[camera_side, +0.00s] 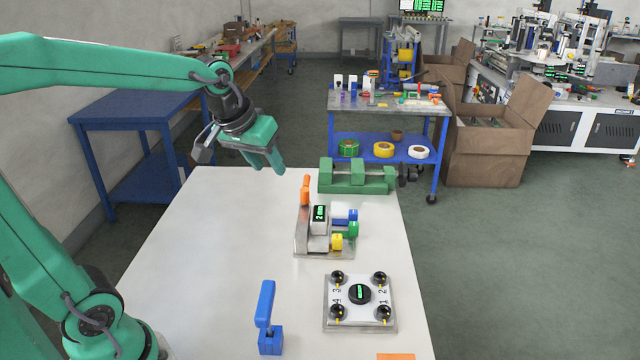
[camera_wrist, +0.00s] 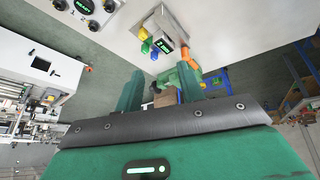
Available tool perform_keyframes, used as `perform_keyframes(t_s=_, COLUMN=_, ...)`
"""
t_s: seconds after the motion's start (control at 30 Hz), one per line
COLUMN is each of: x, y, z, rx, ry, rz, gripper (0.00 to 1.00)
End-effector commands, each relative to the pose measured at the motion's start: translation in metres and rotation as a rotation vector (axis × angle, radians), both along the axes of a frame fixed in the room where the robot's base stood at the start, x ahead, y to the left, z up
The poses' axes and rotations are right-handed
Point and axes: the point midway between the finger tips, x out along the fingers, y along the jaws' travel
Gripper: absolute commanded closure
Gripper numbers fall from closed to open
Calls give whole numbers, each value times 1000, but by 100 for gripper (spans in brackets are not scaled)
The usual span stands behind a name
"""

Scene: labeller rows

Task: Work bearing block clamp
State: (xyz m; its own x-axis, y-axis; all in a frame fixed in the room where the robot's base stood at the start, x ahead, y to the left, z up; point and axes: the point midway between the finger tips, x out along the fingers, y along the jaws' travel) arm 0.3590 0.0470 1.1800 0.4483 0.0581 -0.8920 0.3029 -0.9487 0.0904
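A square pale plate (camera_side: 360,323) lies near the front of the white table, with several black knobs at its corners beside printed numbers. A round black puck with a green display (camera_side: 360,292) sits at its centre; the plate also shows at the top of the wrist view (camera_wrist: 101,20). I cannot tell for certain whether this plate is the bearing block clamp. My gripper (camera_side: 267,167) hangs above the table's far left part, apart from everything. In the wrist view its two fingers (camera_wrist: 160,88) stand apart with nothing held between them.
A metal fixture (camera_side: 308,243) with an orange handle (camera_side: 305,190), a small display and blue, green and yellow knobs stands mid-table. A green vise-like block (camera_side: 356,178) is at the far edge. A blue lever (camera_side: 266,318) stands at the front. The table's left part is clear.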

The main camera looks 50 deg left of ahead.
Motion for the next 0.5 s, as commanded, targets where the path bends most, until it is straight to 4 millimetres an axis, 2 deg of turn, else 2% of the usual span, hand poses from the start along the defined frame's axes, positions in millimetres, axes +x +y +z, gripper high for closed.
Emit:
perform_keyframes(t_s=0.1, x=28, y=14, z=-6, rx=-17, ry=6, rz=60, gripper=61)
perform_keyframes(t_s=0.27, x=63, y=34, z=-17, rx=-41, ry=7, rz=138, gripper=61)
perform_keyframes(t_s=0.5, x=112, y=68, z=-41, rx=-76, ry=9, rz=256, gripper=61)
